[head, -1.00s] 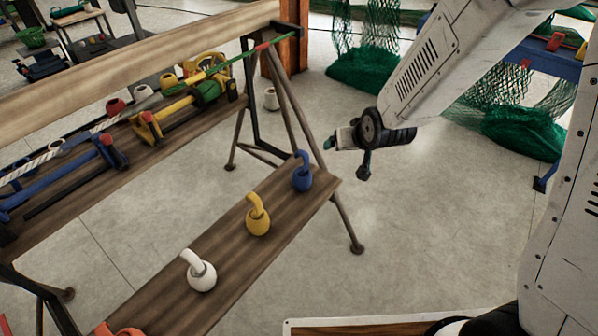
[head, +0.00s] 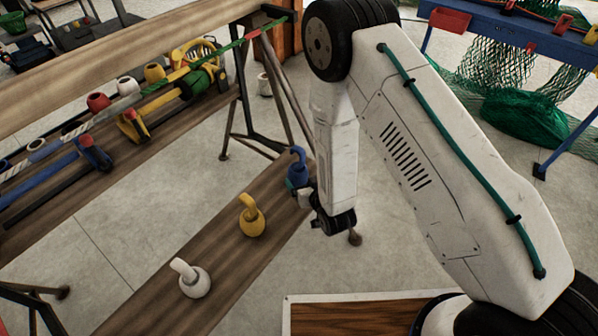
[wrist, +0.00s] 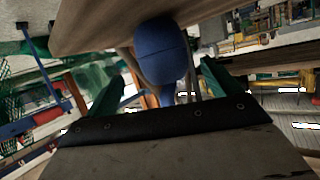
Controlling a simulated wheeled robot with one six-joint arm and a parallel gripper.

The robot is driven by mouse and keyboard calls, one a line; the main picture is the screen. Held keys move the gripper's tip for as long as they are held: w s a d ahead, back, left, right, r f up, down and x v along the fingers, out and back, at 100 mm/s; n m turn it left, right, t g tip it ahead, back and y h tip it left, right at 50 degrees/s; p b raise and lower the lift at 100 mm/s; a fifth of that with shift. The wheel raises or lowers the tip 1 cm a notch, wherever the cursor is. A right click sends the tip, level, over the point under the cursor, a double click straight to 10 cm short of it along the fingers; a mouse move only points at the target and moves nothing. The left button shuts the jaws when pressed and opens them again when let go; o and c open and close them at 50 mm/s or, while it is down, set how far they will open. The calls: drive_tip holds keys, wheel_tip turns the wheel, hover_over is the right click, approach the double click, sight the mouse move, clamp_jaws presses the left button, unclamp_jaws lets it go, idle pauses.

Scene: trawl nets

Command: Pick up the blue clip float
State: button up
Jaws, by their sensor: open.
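The blue clip float (head: 297,168) sits at the far end of the low wooden plank, with its hook up. My gripper (head: 304,196) is right beside it in the head view, low at its near right side, and hides part of its body. In the wrist view the blue float (wrist: 161,52) fills the gap ahead of my gripper (wrist: 162,76). The two green fingers stand apart, one on either side of it. I cannot tell whether either finger touches it.
A yellow clip float (head: 251,218) and a white one (head: 190,279) stand along the same plank (head: 215,255). A higher shelf of tools and floats is at left. A trestle leg (head: 285,90) rises behind the blue float. Green netting (head: 520,118) hangs at right.

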sight(298, 173)
drive_tip(key=x, duration=0.5)
drive_tip(key=shift+w+a+f, duration=0.1)
drive_tip(key=shift+w+a, duration=0.15)
drive_tip(key=shift+a, duration=0.15)
drive_tip(key=c, duration=1.1)
